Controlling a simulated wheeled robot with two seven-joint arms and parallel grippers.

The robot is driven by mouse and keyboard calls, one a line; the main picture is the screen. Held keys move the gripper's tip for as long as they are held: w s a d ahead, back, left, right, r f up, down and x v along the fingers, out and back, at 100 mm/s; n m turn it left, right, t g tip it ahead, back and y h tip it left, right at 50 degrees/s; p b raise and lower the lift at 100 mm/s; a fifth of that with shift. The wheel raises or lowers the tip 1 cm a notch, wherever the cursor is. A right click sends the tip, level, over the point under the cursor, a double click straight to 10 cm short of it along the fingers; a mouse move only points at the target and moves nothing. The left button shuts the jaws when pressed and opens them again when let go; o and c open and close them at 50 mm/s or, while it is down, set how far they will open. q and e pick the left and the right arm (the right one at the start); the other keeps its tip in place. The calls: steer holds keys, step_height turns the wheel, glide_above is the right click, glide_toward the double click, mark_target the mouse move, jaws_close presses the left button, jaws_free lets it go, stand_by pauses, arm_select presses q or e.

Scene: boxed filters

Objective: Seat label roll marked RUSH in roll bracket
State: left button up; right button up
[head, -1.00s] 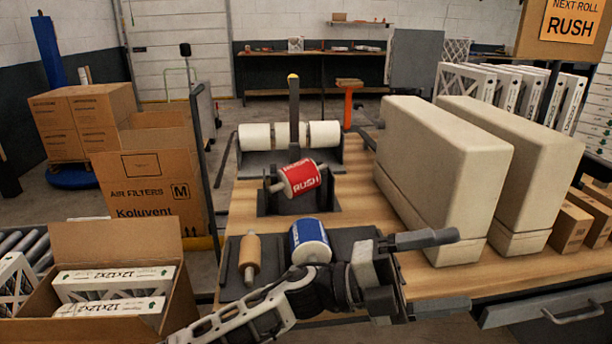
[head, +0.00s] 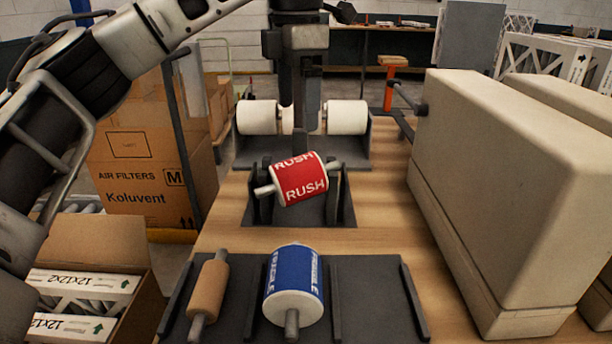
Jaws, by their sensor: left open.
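The red label roll marked RUSH (head: 305,187) sits at the dark roll bracket (head: 340,208) in the middle of the bench. It lies skewed, its left spindle end lower and nearer me than its right end, which is by the bracket's right upright. I cannot tell whether either spindle end rests in its slot. My left gripper (head: 300,125) points down above and behind the red roll. It is open and empty, apart from the roll. My right gripper is out of view.
A blue-labelled roll (head: 292,285) and a tan core (head: 208,287) lie in a dark tray (head: 375,300) in front. A large beige machine (head: 500,190) fills the right. An open filter carton (head: 85,245) is at left.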

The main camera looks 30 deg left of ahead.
mark_target(297, 161)
arm_select(q)
step_height(297, 161, down, 9)
steer(key=shift+s+r+b, duration=0.1)
steer(key=shift+s+b, duration=0.05)
steer(key=shift+b, duration=0.8)
steer(key=shift+f, duration=2.7)
steer(key=shift+r, duration=0.1)
steer(key=c, duration=1.3)
